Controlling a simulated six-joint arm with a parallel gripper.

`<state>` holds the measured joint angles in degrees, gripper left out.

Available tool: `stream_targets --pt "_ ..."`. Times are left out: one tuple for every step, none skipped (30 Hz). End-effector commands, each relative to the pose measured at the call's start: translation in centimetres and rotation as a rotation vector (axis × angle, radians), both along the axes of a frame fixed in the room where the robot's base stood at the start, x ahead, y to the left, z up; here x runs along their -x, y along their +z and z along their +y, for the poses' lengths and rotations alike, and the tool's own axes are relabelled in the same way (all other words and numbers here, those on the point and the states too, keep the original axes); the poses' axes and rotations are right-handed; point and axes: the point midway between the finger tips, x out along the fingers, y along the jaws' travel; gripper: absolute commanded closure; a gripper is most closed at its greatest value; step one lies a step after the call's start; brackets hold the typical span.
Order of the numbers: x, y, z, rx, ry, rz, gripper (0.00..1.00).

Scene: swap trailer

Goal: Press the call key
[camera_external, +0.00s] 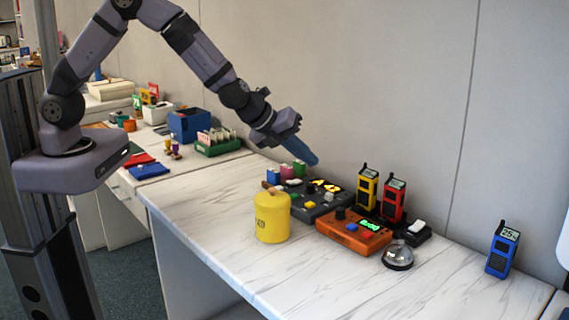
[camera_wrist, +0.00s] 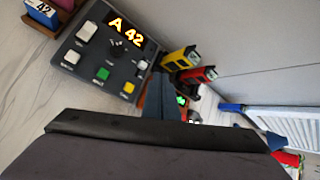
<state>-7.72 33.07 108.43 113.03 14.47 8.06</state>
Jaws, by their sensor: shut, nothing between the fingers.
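The dark grey panel (camera_external: 300,209) lies on the marble counter, with a lit yellow display (camera_external: 325,185). In the wrist view the panel (camera_wrist: 82,68) shows "A 42" on its display (camera_wrist: 125,33). Key labels are too blurred to read surely, so I cannot tell which is the call key. My gripper (camera_external: 313,160) is shut and empty, above the panel's back edge and apart from it. Its blue fingers (camera_wrist: 164,103) also show in the wrist view.
An orange box (camera_external: 350,236) with a green display stands right of the panel, a yellow canister (camera_external: 271,222) in front. Yellow (camera_external: 367,188) and red (camera_external: 392,200) radios stand behind the box. A bell (camera_external: 397,256) and blue radio (camera_external: 502,251) are further right.

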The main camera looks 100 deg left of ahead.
Motion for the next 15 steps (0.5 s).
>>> stream_targets --pt "0.01 0.00 0.01 -0.001 0.001 0.000 1.00" --pt "0.01 -0.01 0.02 -0.001 0.001 0.000 1.00" --pt "0.02 -0.01 0.02 0.000 0.002 0.000 1.00" --pt "0.02 -0.01 0.03 0.000 0.002 0.000 1.00" --pt "0.02 -0.01 0.03 0.000 0.002 0.000 1.00" --pt "0.03 -0.01 0.03 0.000 0.002 0.000 1.00" --pt "0.03 -0.01 0.03 0.000 0.002 0.000 1.00" --pt "0.03 -0.04 0.04 0.000 0.002 0.000 1.00" --pt "0.03 -0.08 0.04 0.000 0.002 0.000 1.00" --pt "0.03 -0.14 0.04 0.000 0.002 0.000 1.00" --pt "0.03 -0.21 0.04 0.000 0.002 0.000 1.00" --pt "0.04 -0.34 0.05 0.000 0.002 0.000 1.00" --pt "0.04 -0.46 0.04 0.000 0.003 0.001 1.00" --pt "0.04 -0.61 0.05 0.000 0.003 0.001 1.00" --pt "0.04 -0.83 0.04 0.000 0.003 0.001 1.00"
